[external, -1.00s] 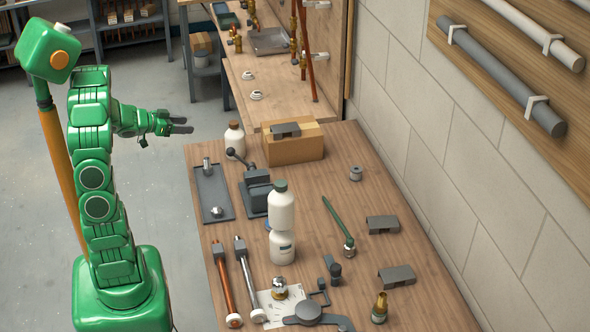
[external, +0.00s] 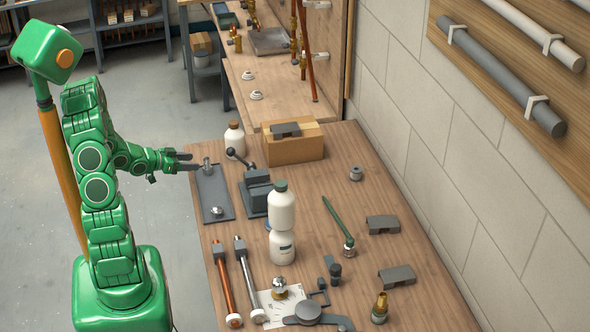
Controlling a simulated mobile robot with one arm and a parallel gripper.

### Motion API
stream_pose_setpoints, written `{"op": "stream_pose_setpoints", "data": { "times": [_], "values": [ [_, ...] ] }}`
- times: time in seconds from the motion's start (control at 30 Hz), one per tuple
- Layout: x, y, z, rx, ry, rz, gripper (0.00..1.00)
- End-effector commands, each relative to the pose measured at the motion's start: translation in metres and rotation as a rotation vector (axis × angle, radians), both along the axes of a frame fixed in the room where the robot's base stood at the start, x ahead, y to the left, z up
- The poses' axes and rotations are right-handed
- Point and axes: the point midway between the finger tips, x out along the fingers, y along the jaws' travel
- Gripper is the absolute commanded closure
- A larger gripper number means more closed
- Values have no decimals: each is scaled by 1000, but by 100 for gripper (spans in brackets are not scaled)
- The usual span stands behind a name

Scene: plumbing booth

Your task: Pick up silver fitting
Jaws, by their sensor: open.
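My gripper (external: 190,161) is open at the left edge of the bench, its fingers pointing right at the far end of a grey tray (external: 211,184). A small upright silver fitting (external: 207,164) stands at that end of the tray, just right of the fingertips. I cannot tell whether the fingers touch it. A second, rounded silver piece (external: 217,210) lies at the near end of the tray. A silver and brass fitting (external: 280,287) stands on a paper sheet near the front. The task does not say which silver piece is meant.
A dark vise (external: 256,194) stands right of the tray, its handle (external: 238,158) close to the gripper. A white bottle (external: 235,139) and a cardboard box (external: 293,147) stand behind.

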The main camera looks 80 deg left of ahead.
Motion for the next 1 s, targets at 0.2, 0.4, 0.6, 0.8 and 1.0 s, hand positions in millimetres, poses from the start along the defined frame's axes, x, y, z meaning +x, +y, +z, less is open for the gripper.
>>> {"op": "stream_pose_setpoints", "data": {
  "times": [0.2, 0.4, 0.6, 0.8, 1.0],
  "values": [
    [15, 3, -7, -1, 1, -3, 43],
    [23, 6, -10, -2, 2, -1, 43],
    [41, 11, -15, 1, -2, -2, 43],
    [57, 17, -23, 1, 0, -2, 43],
    [65, 19, -28, 0, 3, 0, 43]
  ]
}}
